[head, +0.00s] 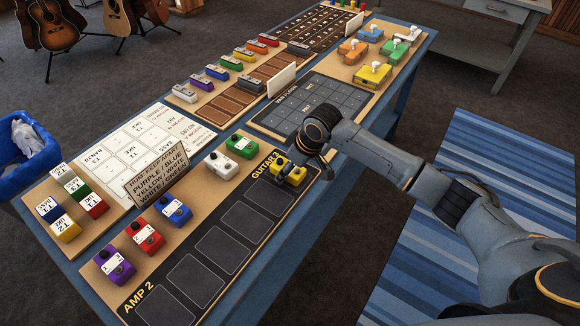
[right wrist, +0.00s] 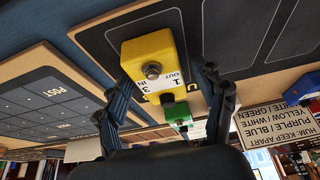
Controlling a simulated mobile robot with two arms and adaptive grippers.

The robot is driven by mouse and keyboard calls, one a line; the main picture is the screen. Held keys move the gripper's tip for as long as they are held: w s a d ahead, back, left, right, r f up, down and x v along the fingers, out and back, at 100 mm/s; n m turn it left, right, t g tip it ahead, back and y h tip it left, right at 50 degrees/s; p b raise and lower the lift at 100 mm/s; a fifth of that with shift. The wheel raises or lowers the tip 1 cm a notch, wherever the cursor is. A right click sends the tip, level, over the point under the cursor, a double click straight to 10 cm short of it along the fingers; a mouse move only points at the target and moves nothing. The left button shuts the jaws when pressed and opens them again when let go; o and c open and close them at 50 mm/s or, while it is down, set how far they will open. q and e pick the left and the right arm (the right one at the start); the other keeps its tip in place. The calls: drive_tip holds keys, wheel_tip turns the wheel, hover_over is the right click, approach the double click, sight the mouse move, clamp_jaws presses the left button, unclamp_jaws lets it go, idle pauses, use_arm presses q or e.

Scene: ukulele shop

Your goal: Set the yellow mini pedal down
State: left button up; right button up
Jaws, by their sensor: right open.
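The yellow mini pedal (head: 294,167) is at the GUITAR 3 end of the black slotted strip (head: 262,209), beside the lettering. My right gripper (right wrist: 170,85) is open, with one finger on each side of the pedal. In the head view the right gripper (head: 296,172) is directly at the pedal, partly covering it. My left gripper is not in view.
White (head: 221,165) and green (head: 241,145) pedals stand behind the strip; blue, red and purple (head: 113,265) ones are nearer its AMP 2 end. A HUM: KEEP APART sign (head: 157,177) stands behind them. Several outlined slots are bare. A dark gridded board (head: 312,105) lies beyond.

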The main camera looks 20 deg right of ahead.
drive_tip(key=v, duration=1.2)
drive_tip(key=shift+s+a+r, duration=0.1)
